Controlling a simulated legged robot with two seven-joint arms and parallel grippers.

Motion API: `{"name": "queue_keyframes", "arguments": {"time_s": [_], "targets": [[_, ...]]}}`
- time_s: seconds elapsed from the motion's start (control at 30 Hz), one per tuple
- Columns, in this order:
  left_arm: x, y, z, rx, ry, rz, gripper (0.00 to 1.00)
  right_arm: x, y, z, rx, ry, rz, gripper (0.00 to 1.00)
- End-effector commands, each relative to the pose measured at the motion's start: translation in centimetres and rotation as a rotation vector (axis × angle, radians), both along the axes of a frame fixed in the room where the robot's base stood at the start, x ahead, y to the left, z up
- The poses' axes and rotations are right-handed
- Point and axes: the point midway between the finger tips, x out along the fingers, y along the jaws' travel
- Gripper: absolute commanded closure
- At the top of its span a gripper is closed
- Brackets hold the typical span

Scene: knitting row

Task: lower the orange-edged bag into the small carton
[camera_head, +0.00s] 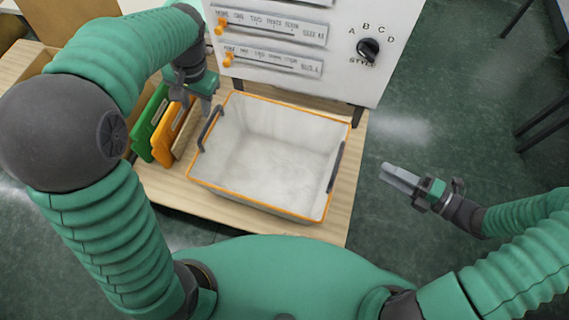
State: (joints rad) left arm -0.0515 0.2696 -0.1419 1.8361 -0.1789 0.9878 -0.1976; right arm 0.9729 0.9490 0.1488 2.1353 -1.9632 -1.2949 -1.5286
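A brown carton (68,14) stands at the upper left, and part of a lighter box (34,60) shows behind my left arm; I cannot tell which is the small carton. My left gripper (194,103) points down beside the container's left rim, near the orange folder, fingers apart with nothing visible between them. My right gripper (395,176) is right of the container, clear of the table, its fingers together and empty.
A green folder (149,122) and an orange folder (172,131) stand left of the container. A white panel (290,40) with sliders and a black knob (368,49) rises behind it. Dark metal legs (545,125) stand at the far right.

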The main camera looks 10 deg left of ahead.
Motion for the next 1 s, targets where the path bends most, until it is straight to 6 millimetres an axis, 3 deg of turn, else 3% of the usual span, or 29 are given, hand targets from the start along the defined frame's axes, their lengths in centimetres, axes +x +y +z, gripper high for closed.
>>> {"name": "queue_keyframes", "arguments": {"time_s": [0.7, 1.0], "targets": [[0.4, 2.5, -13.6, 0.0, 0.004, 0.0, 0.61, 6.7, 11.7, -2.6, 0.001, 0.001, 0.001, 0.6], [0.5, 2.7, -15.2, 0.001, -0.001, -0.001, 0.61, 7.6, 13.1, -2.9, 0.0, 0.001, -0.001, 0.6]]}}
